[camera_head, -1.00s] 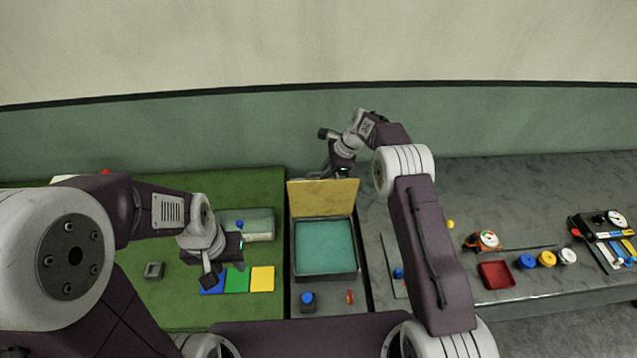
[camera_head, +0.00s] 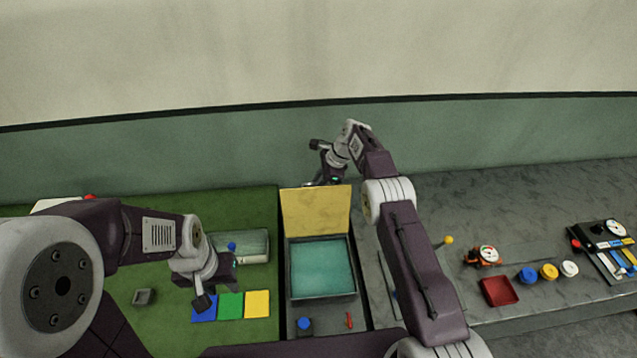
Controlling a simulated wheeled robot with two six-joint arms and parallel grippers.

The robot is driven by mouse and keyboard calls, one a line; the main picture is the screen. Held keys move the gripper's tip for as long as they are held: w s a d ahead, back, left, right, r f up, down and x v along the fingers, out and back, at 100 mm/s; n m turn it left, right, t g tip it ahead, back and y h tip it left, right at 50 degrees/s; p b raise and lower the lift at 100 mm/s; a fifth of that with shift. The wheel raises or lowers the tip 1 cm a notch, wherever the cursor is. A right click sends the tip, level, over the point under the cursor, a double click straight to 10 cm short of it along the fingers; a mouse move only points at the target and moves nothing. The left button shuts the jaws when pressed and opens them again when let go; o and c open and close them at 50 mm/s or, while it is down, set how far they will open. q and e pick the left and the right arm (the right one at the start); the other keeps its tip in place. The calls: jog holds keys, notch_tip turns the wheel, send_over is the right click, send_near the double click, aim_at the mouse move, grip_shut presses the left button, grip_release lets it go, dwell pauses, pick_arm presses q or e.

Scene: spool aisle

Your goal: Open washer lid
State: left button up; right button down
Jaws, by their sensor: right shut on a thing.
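The washer (camera_head: 291,285) is a dark open box with a teal inside at the centre. Its yellow lid (camera_head: 316,212) stands raised along the back edge, inner face toward me. My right gripper (camera_head: 322,182) is at the lid's top edge and shut on it; the lid and wrist partly hide the fingertips. My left gripper (camera_head: 228,270) hangs over the green mat, left of the washer and apart from it; its fingers are too small and dark to judge.
Blue, green and yellow squares (camera_head: 231,306) lie on the green mat (camera_head: 160,318). A blue-topped knob (camera_head: 305,325) and a red piece (camera_head: 349,320) are in front of the washer. A red tray (camera_head: 499,291), several coloured caps (camera_head: 549,271) and a gauge (camera_head: 488,254) stand on the right bench.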

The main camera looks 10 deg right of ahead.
jog(key=c, duration=1.4)
grip_release()
jog(key=shift+a, duration=0.1)
jog(key=shift+r, duration=0.15)
jog(key=b+v, duration=0.2)
jog(key=v, duration=0.5)
jog(key=shift+r, duration=0.3)
jog(key=shift+s+d+r, duration=0.15)
jog(key=shift+d+r, duration=0.2)
jog(key=shift+r, duration=0.25)
jog(key=shift+f, duration=0.1)
